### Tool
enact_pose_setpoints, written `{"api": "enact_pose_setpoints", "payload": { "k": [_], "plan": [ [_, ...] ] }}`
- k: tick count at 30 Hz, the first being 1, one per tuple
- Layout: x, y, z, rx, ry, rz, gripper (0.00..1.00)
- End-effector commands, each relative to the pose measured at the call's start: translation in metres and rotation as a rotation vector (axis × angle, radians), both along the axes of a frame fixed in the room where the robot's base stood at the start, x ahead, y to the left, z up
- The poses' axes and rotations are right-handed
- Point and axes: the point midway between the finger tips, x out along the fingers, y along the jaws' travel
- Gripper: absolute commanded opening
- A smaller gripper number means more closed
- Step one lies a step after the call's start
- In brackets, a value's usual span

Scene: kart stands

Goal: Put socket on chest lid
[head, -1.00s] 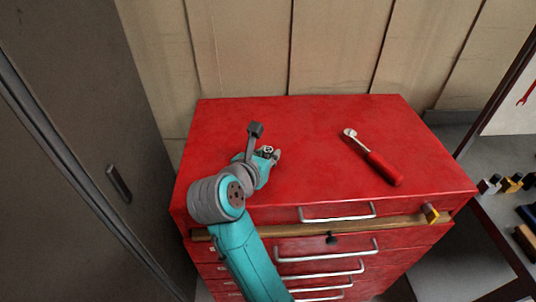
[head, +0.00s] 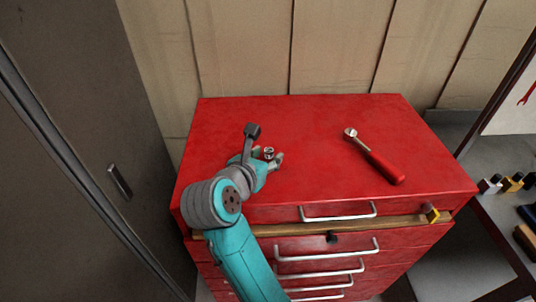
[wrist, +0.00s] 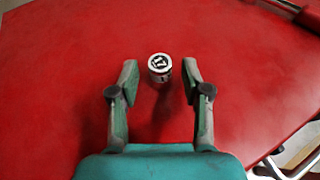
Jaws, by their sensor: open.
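The socket (head: 269,153) is a small metal cylinder standing upright on the red chest lid (head: 300,120), left of the lid's middle. In the wrist view the socket (wrist: 160,67) shows a dark marked top and stands between the tips of my gripper (wrist: 160,76). The fingers are apart, with a gap on each side of the socket. In the head view my gripper (head: 268,158) is low over the lid at the socket. Whether the socket bears on the lid is clear in the wrist view, where it stands on red surface with a dark shadow.
A ratchet with a red handle (head: 381,165) lies on the right part of the lid. A wooden strip (head: 400,226) with a yellow end runs along the chest front above the drawers. A grey cabinet stands at left. The lid's middle and back are clear.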

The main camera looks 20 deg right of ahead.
Motion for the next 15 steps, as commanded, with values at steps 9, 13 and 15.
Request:
{"api": "enact_pose_setpoints", "payload": {
  "k": [9,13,15],
  "plan": [
    [-0.041,0.043,0.024,0.003,-0.001,0.004,0.48],
    [-0.055,0.056,0.032,0.002,-0.001,0.003,0.48],
    [-0.06,0.061,0.035,0.001,-0.001,0.003,0.48]
  ]
}}
